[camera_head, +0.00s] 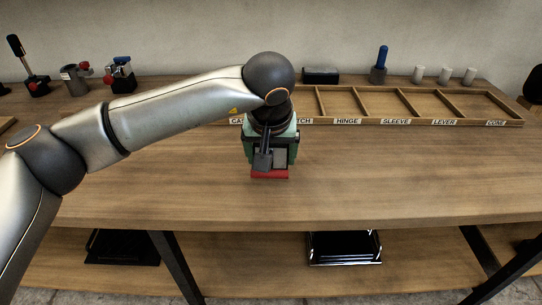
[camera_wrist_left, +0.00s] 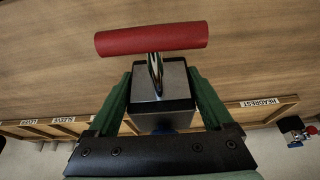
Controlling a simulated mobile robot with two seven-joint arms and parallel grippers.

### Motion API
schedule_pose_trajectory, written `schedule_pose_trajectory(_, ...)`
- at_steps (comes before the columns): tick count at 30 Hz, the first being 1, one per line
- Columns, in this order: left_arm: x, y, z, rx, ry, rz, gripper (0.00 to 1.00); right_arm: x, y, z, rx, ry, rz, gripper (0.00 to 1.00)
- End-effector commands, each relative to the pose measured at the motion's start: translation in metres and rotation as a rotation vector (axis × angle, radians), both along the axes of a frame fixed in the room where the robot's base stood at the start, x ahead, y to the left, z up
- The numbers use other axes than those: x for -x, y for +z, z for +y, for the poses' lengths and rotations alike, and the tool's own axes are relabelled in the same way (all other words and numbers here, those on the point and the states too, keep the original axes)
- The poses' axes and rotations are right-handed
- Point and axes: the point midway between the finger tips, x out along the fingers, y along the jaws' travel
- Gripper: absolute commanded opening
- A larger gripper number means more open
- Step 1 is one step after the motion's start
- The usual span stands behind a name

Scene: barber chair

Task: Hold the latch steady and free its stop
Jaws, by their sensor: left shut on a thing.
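The latch (camera_wrist_left: 160,86) is a grey metal block with black edges, and a metal stem rises from it to a red crossbar handle (camera_wrist_left: 152,39) in the left wrist view. My left gripper (camera_wrist_left: 160,78) is shut on the block, with a green finger on each side. In the head view the left gripper (camera_head: 271,157) points down at the table, the block (camera_head: 280,158) is between its fingers and the red bar (camera_head: 269,174) shows at the front. I cannot tell which part is the stop. The far side of the latch is hidden. My right gripper is not in view.
A wooden divided tray (camera_head: 408,118) with labels lies behind the gripper. A black block (camera_head: 321,75), a blue-handled part (camera_head: 380,64) and white cylinders (camera_head: 446,74) stand behind it. Several mechanisms (camera_head: 119,75) stand at back left. The wooden table (camera_head: 400,170) is clear at front right.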

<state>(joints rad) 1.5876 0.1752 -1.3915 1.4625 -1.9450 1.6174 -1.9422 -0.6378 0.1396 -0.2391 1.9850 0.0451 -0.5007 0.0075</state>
Motion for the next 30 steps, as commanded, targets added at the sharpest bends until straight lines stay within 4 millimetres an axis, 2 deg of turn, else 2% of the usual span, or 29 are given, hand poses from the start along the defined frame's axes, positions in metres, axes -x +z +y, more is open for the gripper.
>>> schedule_pose_trajectory(21, -0.043, -0.036, 0.0, 0.002, 0.001, -0.002, 0.0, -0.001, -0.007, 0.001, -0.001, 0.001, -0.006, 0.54)
schedule_pose_trajectory(30, -0.049, -0.041, 0.0, 0.001, -0.001, -0.003, 0.0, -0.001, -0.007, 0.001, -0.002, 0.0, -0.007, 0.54)
